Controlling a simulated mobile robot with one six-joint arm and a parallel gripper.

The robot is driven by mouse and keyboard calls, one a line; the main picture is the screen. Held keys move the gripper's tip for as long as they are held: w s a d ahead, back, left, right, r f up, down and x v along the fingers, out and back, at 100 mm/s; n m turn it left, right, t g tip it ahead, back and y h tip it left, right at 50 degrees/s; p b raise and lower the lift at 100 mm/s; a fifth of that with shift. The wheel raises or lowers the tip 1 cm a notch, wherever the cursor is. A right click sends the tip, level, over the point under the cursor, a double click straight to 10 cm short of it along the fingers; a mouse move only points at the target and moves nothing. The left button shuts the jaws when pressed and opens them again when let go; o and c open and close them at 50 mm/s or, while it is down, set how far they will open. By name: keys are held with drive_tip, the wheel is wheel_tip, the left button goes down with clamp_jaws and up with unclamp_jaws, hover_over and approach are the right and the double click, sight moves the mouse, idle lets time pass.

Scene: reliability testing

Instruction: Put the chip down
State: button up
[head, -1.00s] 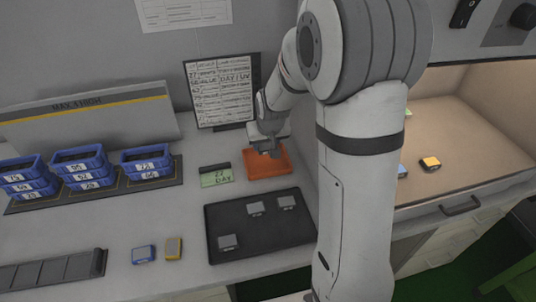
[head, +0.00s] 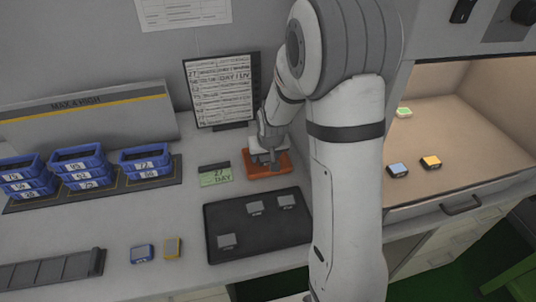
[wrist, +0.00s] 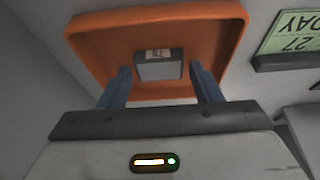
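A grey chip (wrist: 158,66) with a small pale label lies in the orange tray (wrist: 225,30) in the wrist view. My gripper (wrist: 160,75) reaches over the tray's near edge. Its two blue-grey fingers are spread on either side of the chip, with a narrow gap at each side, so it looks open. In the head view my gripper (head: 267,157) is low over the orange tray (head: 284,168), and the chip there cannot be made out behind it.
A black tray (head: 240,222) with several grey chips lies in front. A green "27 DAY" card (head: 215,177) stands left of the orange tray. Stacked blue bins (head: 80,160) are at left. An open chamber (head: 440,120) at right holds several small coloured items.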

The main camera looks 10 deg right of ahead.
drive_tip(key=shift+o, duration=0.7)
drive_tip(key=shift+r, duration=0.1)
drive_tip(key=shift+r+p, duration=0.2)
drive_tip(key=shift+p, duration=0.1)
drive_tip(key=v, duration=1.2)
drive_tip(key=s+r+g, duration=0.1)
drive_tip(key=s+r, duration=0.1)
drive_tip(key=s, duration=0.8)
drive_tip(key=s+r+g, duration=0.1)
drive_tip(key=s+r, duration=0.1)
drive_tip(key=s, duration=0.8)
drive_tip(key=shift+s+r+p, duration=0.25)
drive_tip(key=shift+s+p, duration=0.15)
drive_tip(key=shift+p, duration=0.05)
